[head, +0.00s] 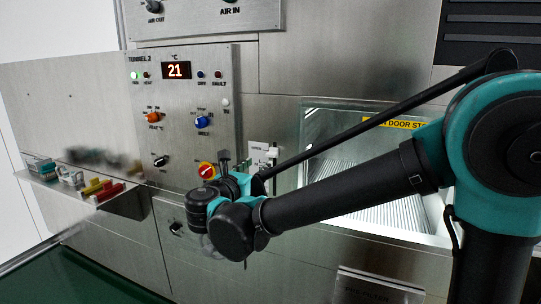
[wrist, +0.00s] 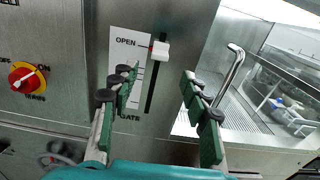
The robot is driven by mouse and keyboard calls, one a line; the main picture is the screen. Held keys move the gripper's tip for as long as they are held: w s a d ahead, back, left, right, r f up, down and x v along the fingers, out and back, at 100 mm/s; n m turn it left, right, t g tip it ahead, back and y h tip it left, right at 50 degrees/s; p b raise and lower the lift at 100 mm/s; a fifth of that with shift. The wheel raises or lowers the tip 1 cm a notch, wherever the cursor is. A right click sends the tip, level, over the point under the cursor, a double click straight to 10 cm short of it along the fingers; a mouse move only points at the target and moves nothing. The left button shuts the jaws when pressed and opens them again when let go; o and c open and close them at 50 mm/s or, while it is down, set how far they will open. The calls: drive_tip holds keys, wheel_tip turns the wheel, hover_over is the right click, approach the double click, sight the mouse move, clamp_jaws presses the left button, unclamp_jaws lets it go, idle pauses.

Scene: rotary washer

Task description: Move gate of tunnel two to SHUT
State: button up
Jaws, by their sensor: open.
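The gate slider is a white plate with a dark vertical slot; the wrist view shows its plate (wrist: 127,45) marked OPEN at the top and GATE below. Its white knob (wrist: 160,50) sits at the top of the slot, beside OPEN. The lower lettering is partly hidden by a finger. In the head view the plate (head: 257,153) is just right of the TUNNEL 2 panel (head: 138,95). My gripper (wrist: 160,82) is open and empty, its green-padded fingers spread either side of the slot, with the knob beyond the tips. My gripper (head: 235,165) is partly hidden by my wrist in the head view.
A red-and-yellow rotary switch (wrist: 25,77) is left of the slider. A bent metal handle (wrist: 231,70) and a glazed tunnel opening (head: 345,190) are to the right. A shelf with coloured items (head: 80,185) is at the left. The wall around the slider is flat.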

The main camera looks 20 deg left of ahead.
sight(269, 156)
drive_tip(key=w, duration=0.7)
drive_tip(key=w+d, duration=0.1)
drive_tip(key=w, duration=0.3)
clamp_jaws()
